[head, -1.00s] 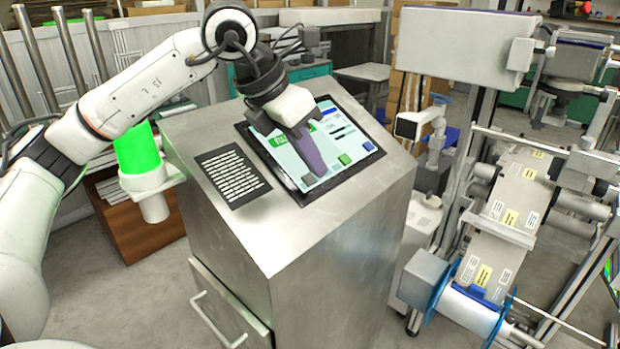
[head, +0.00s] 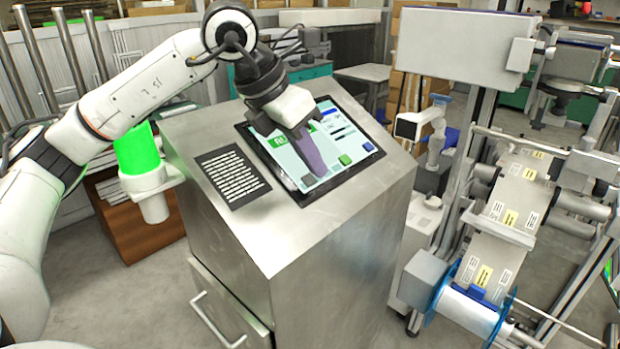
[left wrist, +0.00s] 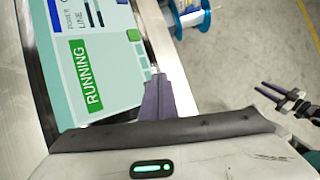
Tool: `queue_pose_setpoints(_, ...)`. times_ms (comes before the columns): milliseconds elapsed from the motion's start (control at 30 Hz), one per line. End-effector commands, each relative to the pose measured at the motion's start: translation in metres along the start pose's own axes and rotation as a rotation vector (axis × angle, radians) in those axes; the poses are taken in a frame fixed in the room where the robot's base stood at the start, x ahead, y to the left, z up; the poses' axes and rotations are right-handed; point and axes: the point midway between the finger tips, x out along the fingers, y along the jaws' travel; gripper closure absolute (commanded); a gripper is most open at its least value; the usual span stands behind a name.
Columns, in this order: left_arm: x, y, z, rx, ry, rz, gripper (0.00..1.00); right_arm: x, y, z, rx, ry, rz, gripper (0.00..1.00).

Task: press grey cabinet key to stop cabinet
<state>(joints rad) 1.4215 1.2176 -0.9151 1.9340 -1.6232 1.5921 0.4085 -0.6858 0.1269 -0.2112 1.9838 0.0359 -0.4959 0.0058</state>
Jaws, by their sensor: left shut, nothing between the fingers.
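The steel cabinet (head: 300,235) has a tilted touch screen (head: 350,136) on its top. The screen shows a green field reading RUNNING (left wrist: 86,74). A green key (head: 345,160) and a blue key (head: 368,147) lie on its lower right part. I cannot make out a grey key clearly; the gripper covers part of the screen. My left gripper (head: 314,172) is shut and empty, with its purple fingers pointing down at the screen's lower edge. Whether the tips touch is unclear. My right gripper (left wrist: 268,92) shows at the right of the left wrist view, fingers apart, off the screen.
A black text plate (head: 232,175) lies left of the screen. A lit green lamp (head: 138,150) stands at the cabinet's left side. A film machine with a blue-rimmed reel (head: 470,308) stands at the right. Grey floor lies in front of the cabinet.

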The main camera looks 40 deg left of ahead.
Motion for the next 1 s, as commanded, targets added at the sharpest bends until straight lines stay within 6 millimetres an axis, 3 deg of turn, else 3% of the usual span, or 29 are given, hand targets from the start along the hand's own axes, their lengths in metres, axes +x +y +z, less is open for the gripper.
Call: queue_pose_setpoints(1000,0.006,0.0047,-0.0044,-0.001,0.0,0.0,1.0,0.0049,0.0,0.0051,0.0,-0.001,-0.001,0.69)
